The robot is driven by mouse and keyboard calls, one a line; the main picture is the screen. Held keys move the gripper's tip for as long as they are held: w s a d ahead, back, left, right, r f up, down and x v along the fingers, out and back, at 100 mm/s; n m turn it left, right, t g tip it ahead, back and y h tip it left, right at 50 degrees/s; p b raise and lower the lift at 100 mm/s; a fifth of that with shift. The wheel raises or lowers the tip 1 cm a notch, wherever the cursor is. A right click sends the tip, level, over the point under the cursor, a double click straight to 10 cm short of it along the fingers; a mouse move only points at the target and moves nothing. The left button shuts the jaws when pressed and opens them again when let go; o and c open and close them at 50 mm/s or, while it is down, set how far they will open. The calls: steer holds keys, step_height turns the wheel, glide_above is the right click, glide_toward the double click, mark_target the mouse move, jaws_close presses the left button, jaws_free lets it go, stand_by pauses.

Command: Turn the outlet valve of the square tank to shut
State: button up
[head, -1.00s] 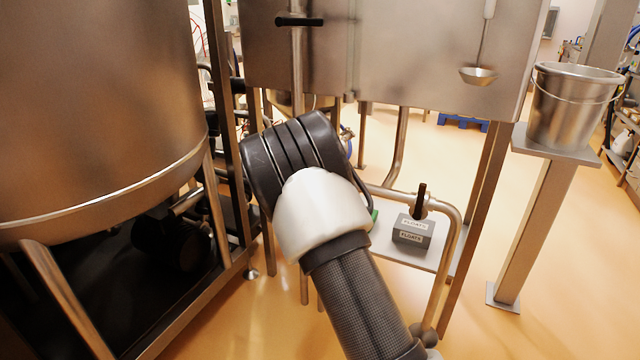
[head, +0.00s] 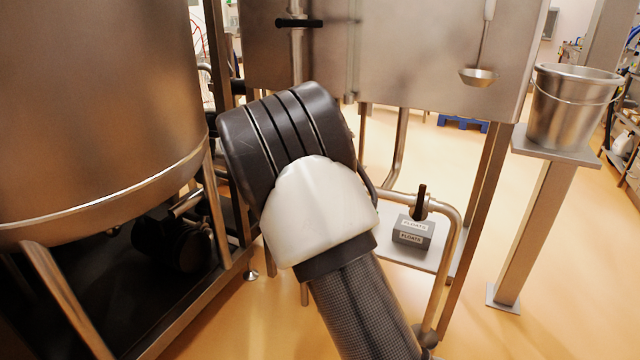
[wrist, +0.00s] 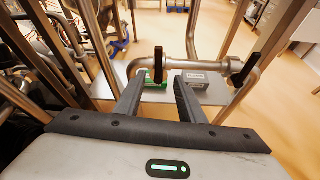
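The square tank (head: 400,50) is the steel box at the top middle of the head view. A pipe (head: 448,250) with an upright black valve handle (head: 420,203) runs below it. In the wrist view this handle (wrist: 244,69) stands at the right, by the pipe bend. Another upright black handle (wrist: 158,64) shows between my fingertips in the wrist view; my arm hides it in the head view. I cannot tell which is the outlet valve. My gripper (wrist: 160,77) is open, its fingers either side of that handle in the picture; contact is not visible.
A large round tank (head: 95,110) stands at the left. A grey box labelled FLOATS (head: 413,231) sits on a low plate below the pipe. A green item (wrist: 139,80) lies left of it. A steel bucket (head: 572,105) stands on a post at the right.

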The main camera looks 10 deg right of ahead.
steer(key=shift+v, duration=1.4)
steer(key=p+v, duration=0.4)
steer(key=v, duration=1.3)
steer(key=shift+a, duration=0.15)
steer(key=shift+s, duration=0.1)
